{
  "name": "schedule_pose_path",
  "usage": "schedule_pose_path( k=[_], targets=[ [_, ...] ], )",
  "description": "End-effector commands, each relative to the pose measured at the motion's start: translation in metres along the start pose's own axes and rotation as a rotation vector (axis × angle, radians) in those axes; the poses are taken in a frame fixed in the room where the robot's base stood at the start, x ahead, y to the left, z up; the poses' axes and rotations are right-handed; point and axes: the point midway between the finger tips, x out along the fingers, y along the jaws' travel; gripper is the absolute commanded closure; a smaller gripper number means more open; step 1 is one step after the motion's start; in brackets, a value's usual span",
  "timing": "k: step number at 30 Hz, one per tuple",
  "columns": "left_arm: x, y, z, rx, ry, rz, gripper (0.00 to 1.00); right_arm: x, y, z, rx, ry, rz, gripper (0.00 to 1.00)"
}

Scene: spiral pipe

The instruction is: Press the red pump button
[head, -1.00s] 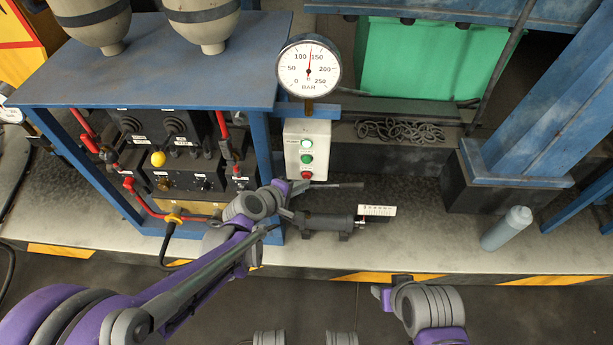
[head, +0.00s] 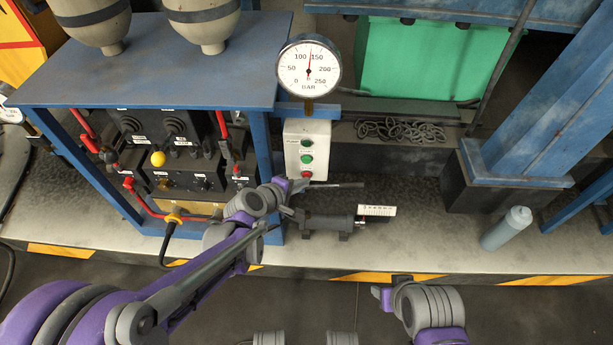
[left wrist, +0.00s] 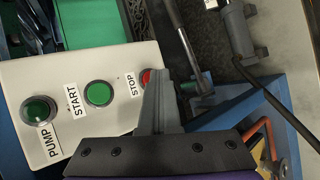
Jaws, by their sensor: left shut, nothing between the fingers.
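The white control box (head: 307,150) stands beneath the pressure gauge. In the left wrist view its face carries a green button or lamp labelled PUMP (left wrist: 38,110), a green START button (left wrist: 98,93) and a red button labelled STOP (left wrist: 147,76). The red button also shows low on the box in the head view (head: 306,174). My left gripper (head: 299,185) is shut and empty, just below the red button. In the left wrist view its fingers (left wrist: 162,84) partly cover the red button; contact cannot be told. My right gripper (head: 381,294) is low at the right, its jaws unclear.
The round gauge (head: 309,68) reads about 130 bar. A blue frame with a control panel (head: 180,150) stands left of the box. A dark cylinder (head: 330,222) lies below it.

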Motion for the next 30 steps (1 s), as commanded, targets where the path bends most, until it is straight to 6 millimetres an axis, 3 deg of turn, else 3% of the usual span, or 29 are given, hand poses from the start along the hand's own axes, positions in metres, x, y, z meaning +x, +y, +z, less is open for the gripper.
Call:
schedule_pose_path(
  k=[22, 30],
  targets=[
    [-0.013, -0.009, 0.009, 0.0, 0.0, 0.0, 1.0, -0.001, 0.0, 0.0, 0.0, 0.0, 0.0, 0.5],
    [-0.029, -0.02, 0.021, 0.0, 0.0, 0.0, 1.0, -0.003, 0.0, -0.001, 0.0, 0.001, 0.0, 0.5]
  ],
)
